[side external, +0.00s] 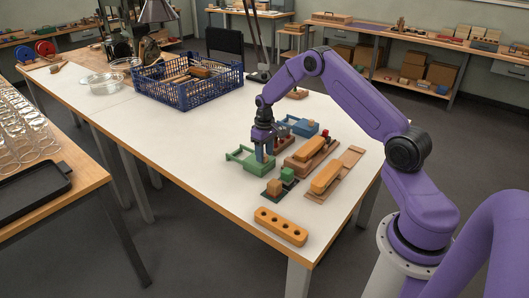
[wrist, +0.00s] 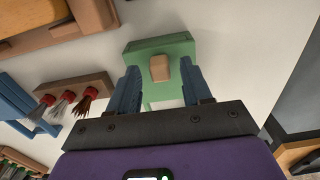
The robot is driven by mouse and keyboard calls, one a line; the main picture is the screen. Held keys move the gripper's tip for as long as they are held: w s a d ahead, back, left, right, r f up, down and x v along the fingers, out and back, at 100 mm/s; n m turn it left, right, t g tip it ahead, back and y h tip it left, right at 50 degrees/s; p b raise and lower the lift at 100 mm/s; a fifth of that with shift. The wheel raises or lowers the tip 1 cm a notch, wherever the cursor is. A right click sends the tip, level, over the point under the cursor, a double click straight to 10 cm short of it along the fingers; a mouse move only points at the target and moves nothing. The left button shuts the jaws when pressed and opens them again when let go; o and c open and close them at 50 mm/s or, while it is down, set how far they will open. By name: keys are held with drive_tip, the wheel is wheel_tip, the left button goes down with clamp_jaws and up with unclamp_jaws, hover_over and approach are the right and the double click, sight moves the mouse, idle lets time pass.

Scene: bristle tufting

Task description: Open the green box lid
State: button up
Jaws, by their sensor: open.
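The green box (side external: 241,154) stands on the white table, left of the other work pieces in the side view. In the wrist view its green top (wrist: 178,47) lies ahead of my gripper, with a small tan knob (wrist: 159,69) on it. My gripper (side external: 264,158) points down at the box. Its two blue fingers are spread apart, one on each side of the knob in the wrist view (wrist: 159,66). I see a gap between each finger and the knob. In the side view the fingers hide the knob and part of the box.
A blue box (side external: 303,127) and a brown block with red-bound tufts (wrist: 62,98) stand close by. Orange blocks (side external: 326,178) lie to the right, a holed orange bar (side external: 281,227) in front. A blue crate (side external: 188,82) stands behind. Table left of the green box is clear.

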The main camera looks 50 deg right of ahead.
clamp_jaws()
drive_tip(key=shift+w, duration=4.7)
unclamp_jaws()
wheel_tip(320, 180, up, 18)
drive_tip(key=shift+f, duration=0.25)
